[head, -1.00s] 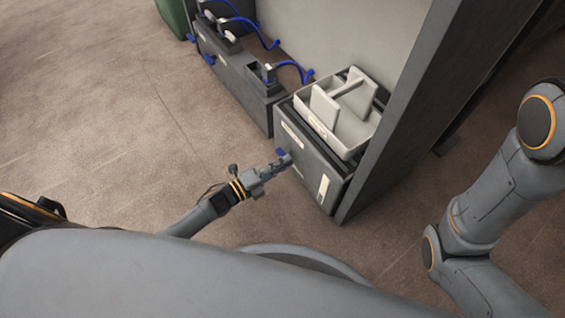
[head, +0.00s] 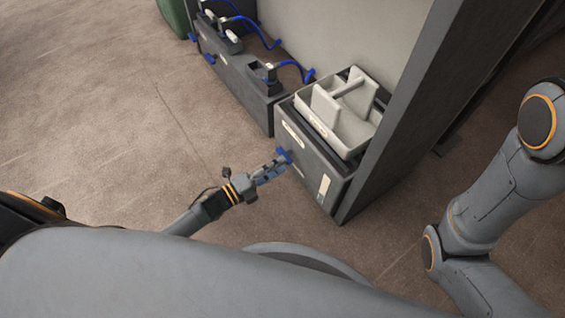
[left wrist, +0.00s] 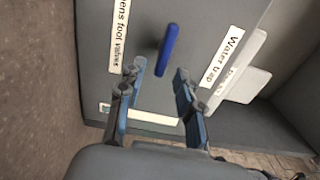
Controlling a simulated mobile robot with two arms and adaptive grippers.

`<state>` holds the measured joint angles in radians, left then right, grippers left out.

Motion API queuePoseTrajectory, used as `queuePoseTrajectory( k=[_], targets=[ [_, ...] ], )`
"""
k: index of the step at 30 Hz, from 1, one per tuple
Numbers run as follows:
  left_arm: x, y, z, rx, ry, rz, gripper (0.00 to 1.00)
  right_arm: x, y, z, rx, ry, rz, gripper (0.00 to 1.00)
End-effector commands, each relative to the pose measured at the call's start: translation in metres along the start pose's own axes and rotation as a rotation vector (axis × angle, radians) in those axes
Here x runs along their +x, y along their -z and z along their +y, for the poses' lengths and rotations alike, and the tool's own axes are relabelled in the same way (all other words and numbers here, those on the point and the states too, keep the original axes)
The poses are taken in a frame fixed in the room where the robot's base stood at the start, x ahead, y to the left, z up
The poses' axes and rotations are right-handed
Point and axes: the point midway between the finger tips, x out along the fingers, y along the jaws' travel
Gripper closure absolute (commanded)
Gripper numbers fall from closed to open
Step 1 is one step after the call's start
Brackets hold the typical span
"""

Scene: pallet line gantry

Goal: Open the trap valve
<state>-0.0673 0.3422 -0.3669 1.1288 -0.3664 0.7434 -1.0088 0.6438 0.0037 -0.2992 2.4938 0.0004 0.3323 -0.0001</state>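The trap valve has a blue lever handle (head: 284,155) on the front of a dark grey cabinet (head: 318,178). In the left wrist view the blue handle (left wrist: 168,50) stands slightly tilted beside a "Water trap" label (left wrist: 222,68). My left gripper (head: 273,170) is just in front of the handle. In the left wrist view the left gripper (left wrist: 158,72) is open, its fingers apart and empty, with the handle beyond the gap between the tips. It appears clear of the handle. My right arm shows at the right of the head view, but its gripper is out of frame.
A light grey caddy (head: 350,142) sits on top of the cabinet. A dark upright post (head: 425,95) stands right of it. Dark units with blue hoses (head: 292,66) run back to the left. The brown floor at left is open.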

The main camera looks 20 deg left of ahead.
Motion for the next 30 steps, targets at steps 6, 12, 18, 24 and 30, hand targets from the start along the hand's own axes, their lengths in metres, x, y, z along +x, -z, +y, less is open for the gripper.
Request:
queuePoseTrajectory(
  k=[6,12,18,24,30],
  targets=[
    [-0.051,0.000,0.001,0.000,-0.005,-0.001,0.65,0.000,0.000,0.000,0.000,0.001,0.000,0.25],
    [-0.083,0.000,0.001,0.001,-0.003,0.000,0.65,0.000,0.000,0.000,0.000,0.002,0.000,0.25],
    [-0.096,0.000,0.001,0.001,-0.002,0.000,0.65,0.000,0.000,0.000,0.000,0.002,0.000,0.25],
    [-0.097,0.000,0.000,0.001,-0.002,0.000,0.65,0.000,0.000,-0.001,0.000,0.002,0.000,0.25],
    [-0.097,0.000,0.001,0.001,-0.002,0.000,0.65,0.000,0.000,-0.001,0.000,0.002,0.000,0.25]
  ],
)
